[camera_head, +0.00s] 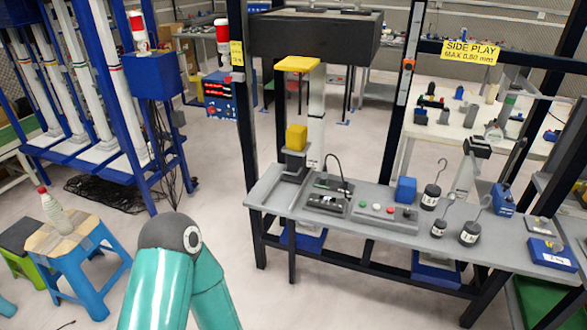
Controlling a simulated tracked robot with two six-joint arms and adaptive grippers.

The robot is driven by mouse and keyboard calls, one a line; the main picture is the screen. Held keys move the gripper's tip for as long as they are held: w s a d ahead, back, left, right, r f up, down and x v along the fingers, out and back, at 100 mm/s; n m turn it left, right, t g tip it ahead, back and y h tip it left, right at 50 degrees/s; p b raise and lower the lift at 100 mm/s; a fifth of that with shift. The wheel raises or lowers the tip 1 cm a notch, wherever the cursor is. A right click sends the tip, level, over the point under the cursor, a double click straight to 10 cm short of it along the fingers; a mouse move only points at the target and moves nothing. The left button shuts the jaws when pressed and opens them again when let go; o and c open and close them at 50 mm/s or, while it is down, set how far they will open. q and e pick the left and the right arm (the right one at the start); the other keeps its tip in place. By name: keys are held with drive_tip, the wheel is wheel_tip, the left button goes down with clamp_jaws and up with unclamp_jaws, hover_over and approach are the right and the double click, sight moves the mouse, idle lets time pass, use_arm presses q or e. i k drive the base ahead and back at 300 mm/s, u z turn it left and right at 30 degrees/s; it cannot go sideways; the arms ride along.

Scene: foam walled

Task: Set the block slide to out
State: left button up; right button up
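I cannot tell for certain which part is the block slide. A yellow block (296,138) sits on a dark stand (294,165) at the left end of the grey bench (350,212). Above it, a yellow plate (297,64) shows under a large black block (315,35) in the dark frame. A blue block (405,190) stands on the bench behind a panel with red and green buttons (383,212). A teal link of my arm rises at the bottom centre, well in front of the bench. Neither gripper shows.
Several hooked dark weights (470,233) stand on the bench's right half. Dark frame posts (403,90) rise around the bench. A blue stool (75,255) with a bottle (54,211) is at left, near a blue rack (110,80).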

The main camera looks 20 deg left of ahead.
sight(296, 171)
drive_tip(key=k, duration=0.55)
drive_tip(key=u, duration=0.5)
drive_tip(key=i, duration=1.5)
drive_tip(key=u, duration=0.1)
